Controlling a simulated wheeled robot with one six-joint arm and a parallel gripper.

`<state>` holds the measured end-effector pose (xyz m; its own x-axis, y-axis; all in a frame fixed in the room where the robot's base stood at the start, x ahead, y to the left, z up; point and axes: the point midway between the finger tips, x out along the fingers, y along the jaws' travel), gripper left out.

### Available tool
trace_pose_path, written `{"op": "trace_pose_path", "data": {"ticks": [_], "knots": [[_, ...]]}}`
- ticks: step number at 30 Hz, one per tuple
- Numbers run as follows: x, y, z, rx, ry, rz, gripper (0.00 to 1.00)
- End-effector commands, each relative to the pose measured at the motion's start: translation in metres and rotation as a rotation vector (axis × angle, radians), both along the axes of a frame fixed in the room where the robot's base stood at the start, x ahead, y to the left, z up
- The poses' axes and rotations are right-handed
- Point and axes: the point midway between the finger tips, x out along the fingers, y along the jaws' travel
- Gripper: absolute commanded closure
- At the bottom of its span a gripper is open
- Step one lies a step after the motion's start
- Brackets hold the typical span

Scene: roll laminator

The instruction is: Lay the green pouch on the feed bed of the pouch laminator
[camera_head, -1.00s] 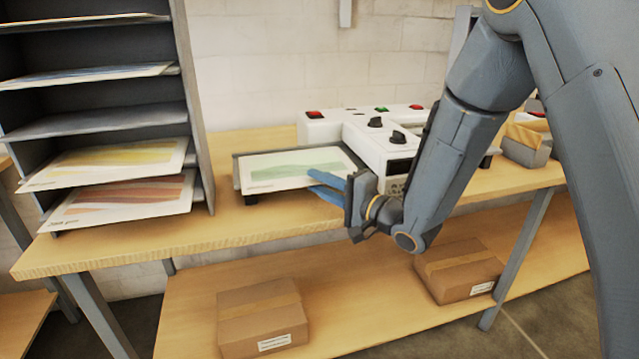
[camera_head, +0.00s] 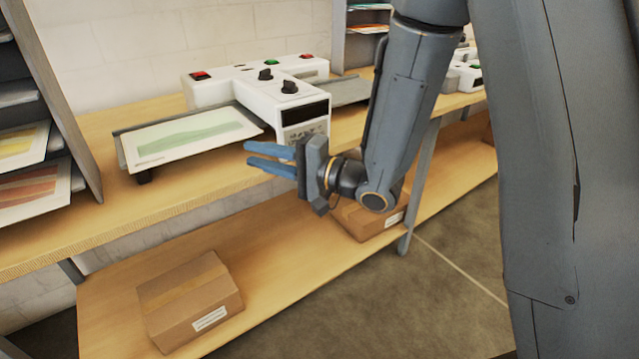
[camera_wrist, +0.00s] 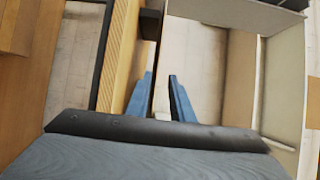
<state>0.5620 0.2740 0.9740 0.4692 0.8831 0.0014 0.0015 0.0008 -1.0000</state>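The green pouch (camera_head: 190,134), a white sheet with a green wavy print, lies flat on the grey feed bed (camera_head: 127,156) at the left of the white pouch laminator (camera_head: 240,92). My gripper (camera_head: 258,157) is in front of the laminator, off the bench's front edge and apart from the pouch. Its blue fingers point left with a gap between them and nothing in it. In the wrist view the fingers (camera_wrist: 161,95) are also apart and empty; the pouch cannot be made out there.
A grey shelf rack (camera_head: 60,100) with yellow and red pouches stands at the left on the wooden bench (camera_head: 180,190). Cardboard boxes (camera_head: 190,302) sit on the lower shelf. A second rack (camera_head: 355,40) and another white machine (camera_head: 466,75) stand farther right. Floor at the right is clear.

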Motion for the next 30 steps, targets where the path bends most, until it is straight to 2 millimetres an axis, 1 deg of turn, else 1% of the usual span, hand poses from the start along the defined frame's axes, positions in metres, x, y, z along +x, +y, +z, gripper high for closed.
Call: {"op": "trace_pose_path", "data": {"ticks": [5, 8, 11, 13, 14, 16, 17, 18, 20, 21, 23, 24, 26, 27, 29, 30], "knots": [[0.005, -0.004, -0.003, -0.036, -0.015, -0.022, 0.79], [0.019, -0.018, -0.012, -0.155, -0.057, -0.092, 0.79], [0.036, -0.046, -0.028, -0.348, -0.104, -0.188, 0.79], [0.045, -0.070, -0.040, -0.500, -0.125, -0.247, 0.79], [0.048, -0.082, -0.045, -0.565, -0.130, -0.268, 0.79], [0.051, -0.110, -0.056, -0.720, -0.130, -0.308, 0.79], [0.050, -0.124, -0.061, -0.789, -0.124, -0.321, 0.79], [0.047, -0.143, -0.067, -0.884, -0.112, -0.331, 0.79], [0.039, -0.171, -0.076, -1.023, -0.081, -0.334, 0.79], [0.030, -0.189, -0.082, -1.112, -0.054, -0.323, 0.79], [0.012, -0.214, -0.089, -1.232, -0.003, -0.293, 0.79], [-0.002, -0.229, -0.093, -1.305, 0.036, -0.262, 0.79], [-0.027, -0.248, -0.099, -1.398, 0.097, -0.198, 0.79], [-0.045, -0.258, -0.101, -1.448, 0.142, -0.145, 0.79], [-0.074, -0.270, -0.103, -1.506, 0.205, -0.059, 0.79], [-0.093, -0.275, -0.103, -1.531, 0.245, 0.004, 0.79]]}}
